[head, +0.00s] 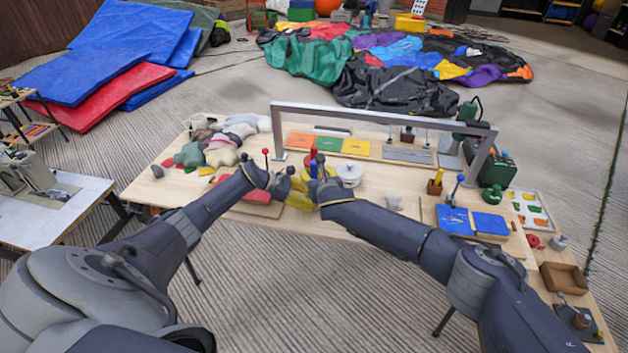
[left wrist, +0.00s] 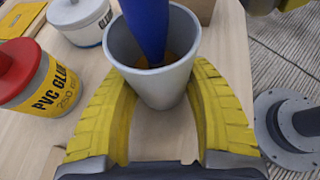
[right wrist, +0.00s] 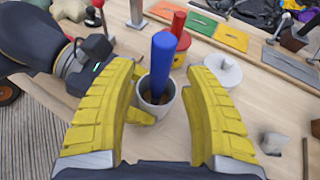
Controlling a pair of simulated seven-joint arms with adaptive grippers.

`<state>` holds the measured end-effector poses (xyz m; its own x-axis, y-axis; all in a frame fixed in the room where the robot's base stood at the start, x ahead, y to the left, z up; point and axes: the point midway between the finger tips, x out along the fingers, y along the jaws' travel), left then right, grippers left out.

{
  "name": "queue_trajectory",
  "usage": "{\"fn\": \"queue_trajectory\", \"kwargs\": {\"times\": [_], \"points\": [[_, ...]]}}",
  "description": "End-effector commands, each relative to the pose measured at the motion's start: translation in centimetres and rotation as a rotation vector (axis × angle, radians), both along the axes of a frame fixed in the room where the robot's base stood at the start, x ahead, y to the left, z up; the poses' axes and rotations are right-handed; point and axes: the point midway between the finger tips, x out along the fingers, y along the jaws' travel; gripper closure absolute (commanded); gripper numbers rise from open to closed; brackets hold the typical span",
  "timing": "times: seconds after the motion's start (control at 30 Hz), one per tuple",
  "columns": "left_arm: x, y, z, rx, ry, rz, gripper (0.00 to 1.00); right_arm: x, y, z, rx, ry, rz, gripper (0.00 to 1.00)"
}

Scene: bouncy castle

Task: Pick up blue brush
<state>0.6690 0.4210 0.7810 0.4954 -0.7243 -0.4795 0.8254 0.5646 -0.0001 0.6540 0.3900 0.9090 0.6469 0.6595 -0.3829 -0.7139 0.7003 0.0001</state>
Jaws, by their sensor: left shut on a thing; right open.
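The blue brush (right wrist: 162,60) stands handle-up in a grey cup (right wrist: 153,103). In the left wrist view the brush (left wrist: 147,28) leans slightly inside the cup (left wrist: 152,82), and its lower end is hidden by the rim. My left gripper (left wrist: 157,100) is shut on the cup, with a yellow finger on each side. My right gripper (right wrist: 162,80) is open, its yellow fingers on either side of the brush handle and apart from it. In the head view both grippers, left (head: 294,192) and right (head: 308,180), meet near the bench's front edge; the cup is mostly hidden there.
A red-lidded PVC glue jar (left wrist: 38,82) and a white lidded pot (left wrist: 80,20) stand close to the cup. A grey frame (head: 375,110) spans the bench behind. Coloured plates (head: 328,144) lie under it. Fabric pieces (head: 215,145) are heaped at left.

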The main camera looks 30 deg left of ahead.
Motion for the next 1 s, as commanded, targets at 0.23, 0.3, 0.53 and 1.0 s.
{"fn": "queue_trajectory", "kwargs": {"times": [0.23, 0.3, 0.53, 1.0], "points": [[0.0, 0.0, 0.0, 0.000, 0.000, 0.000, 0.64, 1.3, 1.4, -0.9, -0.002, 0.000, -0.001, 0.50], [0.0, 0.0, 0.0, 0.000, 0.000, 0.000, 0.64, 1.6, 1.7, -1.0, -0.001, -0.001, -0.001, 0.50], [0.0, 0.0, 0.0, 0.000, 0.000, 0.000, 0.64, 2.1, 2.2, -1.4, 0.000, 0.000, 0.000, 0.50], [0.0, 0.0, 0.0, 0.000, 0.000, 0.000, 0.64, 2.3, 2.3, -1.4, 0.000, 0.000, 0.000, 0.57]]}}
